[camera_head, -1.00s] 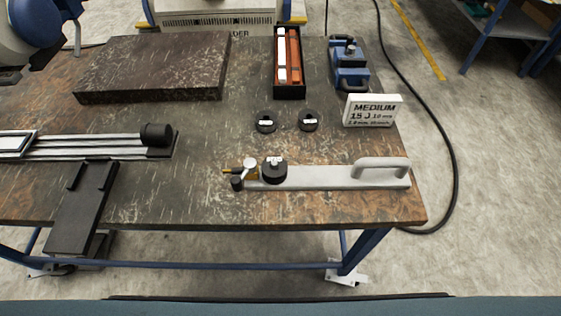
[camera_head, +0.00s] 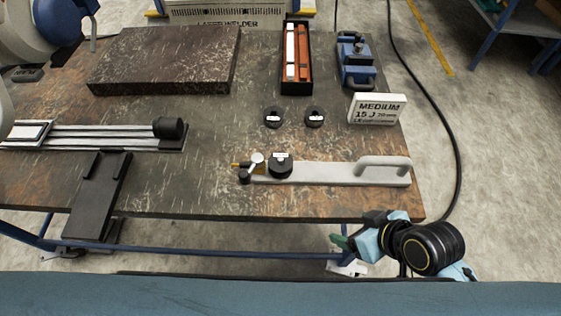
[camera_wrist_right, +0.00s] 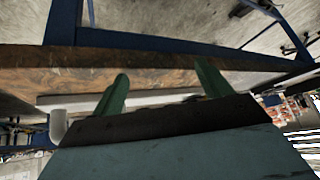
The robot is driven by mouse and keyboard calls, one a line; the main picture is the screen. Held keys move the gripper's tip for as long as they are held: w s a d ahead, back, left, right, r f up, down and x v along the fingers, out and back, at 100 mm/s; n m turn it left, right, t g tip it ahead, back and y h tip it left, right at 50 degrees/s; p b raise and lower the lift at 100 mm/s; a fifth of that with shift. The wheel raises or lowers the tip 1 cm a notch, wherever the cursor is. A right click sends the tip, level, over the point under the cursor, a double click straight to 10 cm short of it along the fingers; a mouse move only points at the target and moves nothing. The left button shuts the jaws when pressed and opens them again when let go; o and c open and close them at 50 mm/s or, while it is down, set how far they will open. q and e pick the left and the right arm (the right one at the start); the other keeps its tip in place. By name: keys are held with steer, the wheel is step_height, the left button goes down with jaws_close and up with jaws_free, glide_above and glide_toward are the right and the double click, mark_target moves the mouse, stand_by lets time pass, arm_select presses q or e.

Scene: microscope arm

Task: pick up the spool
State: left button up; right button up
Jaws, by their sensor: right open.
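Two small black spools with white labels lie side by side on the table, a left one (camera_head: 273,117) and a right one (camera_head: 314,117). A third black spool-like disc (camera_head: 281,165) sits on the left end of a pale grey bar with a handle (camera_head: 335,173). My right gripper (camera_head: 340,241) is low at the right, in front of the table's front edge, apart from all of these. Its two green fingers stand apart and empty in the right wrist view (camera_wrist_right: 162,86). No spool can be made out in that view. My left gripper is not in view.
A dark stone slab (camera_head: 165,60) lies at the back left. A black box with orange and white bars (camera_head: 283,80), a blue device (camera_head: 356,65) and a white "MEDIUM" sign (camera_head: 377,109) stand at the right. A rail fixture (camera_head: 100,140) lies at the left.

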steer(key=w+a+r+n+t+y, duration=0.1)
steer(key=w+a+r+n+y, duration=0.2)
steer(key=w+a+y, duration=0.1)
steer(key=n+t+y, duration=0.2)
steer(key=y, duration=0.1)
glide_toward(291, 168)
steer(key=x, duration=0.5)
steer(key=shift+w+a, duration=0.1)
steer(key=shift+w, duration=0.25)
steer(key=shift+s+x, duration=0.25)
steer(key=shift+x, duration=2.65)
steer(key=shift+a, duration=0.15)
steer(key=c, duration=1.1)
